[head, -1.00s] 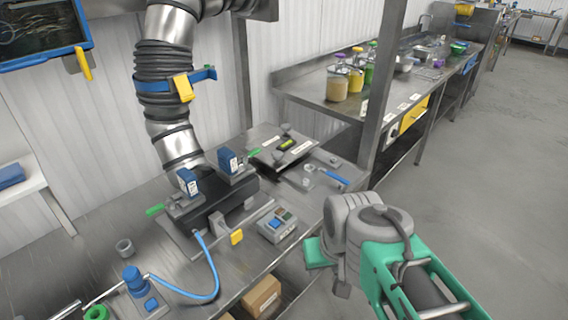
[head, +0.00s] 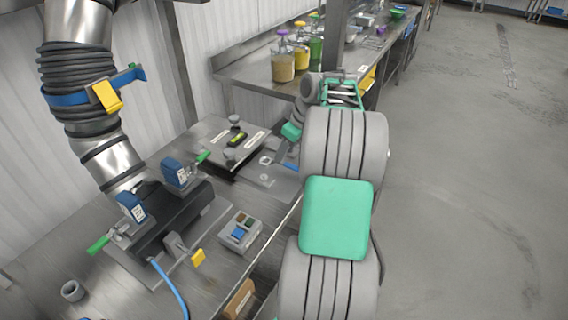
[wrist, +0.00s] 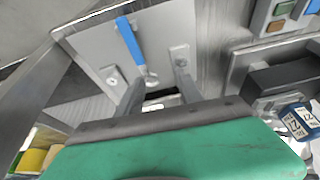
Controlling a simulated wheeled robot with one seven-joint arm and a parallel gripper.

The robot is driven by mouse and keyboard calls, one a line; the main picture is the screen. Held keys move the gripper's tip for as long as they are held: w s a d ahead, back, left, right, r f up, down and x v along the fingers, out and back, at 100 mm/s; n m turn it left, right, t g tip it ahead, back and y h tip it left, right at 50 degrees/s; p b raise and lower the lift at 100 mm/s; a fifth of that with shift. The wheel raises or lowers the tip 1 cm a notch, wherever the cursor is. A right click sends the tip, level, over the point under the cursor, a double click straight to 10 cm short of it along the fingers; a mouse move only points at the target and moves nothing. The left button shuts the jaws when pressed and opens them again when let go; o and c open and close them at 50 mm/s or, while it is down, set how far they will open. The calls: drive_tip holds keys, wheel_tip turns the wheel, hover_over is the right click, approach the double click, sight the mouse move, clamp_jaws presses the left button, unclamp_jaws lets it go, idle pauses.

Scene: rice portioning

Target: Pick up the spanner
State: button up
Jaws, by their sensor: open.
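The spanner (wrist: 131,41) has a blue handle and a metal end, and lies on a light grey metal plate (wrist: 85,40). In the wrist view its handle points up and away, and its metal end is close to the gap between my fingers. In the head view only a bit of its blue handle (head: 291,167) shows; my arm hides the rest. My gripper (wrist: 158,80) is open and empty, its two dark fingers over the near part of the plate. I cannot tell its height above the plate.
A control box with a blue button (head: 240,232) and a black clamp fixture (head: 172,215) stand left of my arm. A steel counter with jars (head: 283,66) runs along the back. The floor at right is clear.

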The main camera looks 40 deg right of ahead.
approach(290, 165)
drive_tip(key=shift+x, duration=0.85)
drive_tip(key=p+x, duration=0.1)
drive_tip(key=x, duration=0.6)
drive_tip(key=shift+d, duration=0.1)
drive_tip(key=shift+c, duration=0.5)
clamp_jaws()
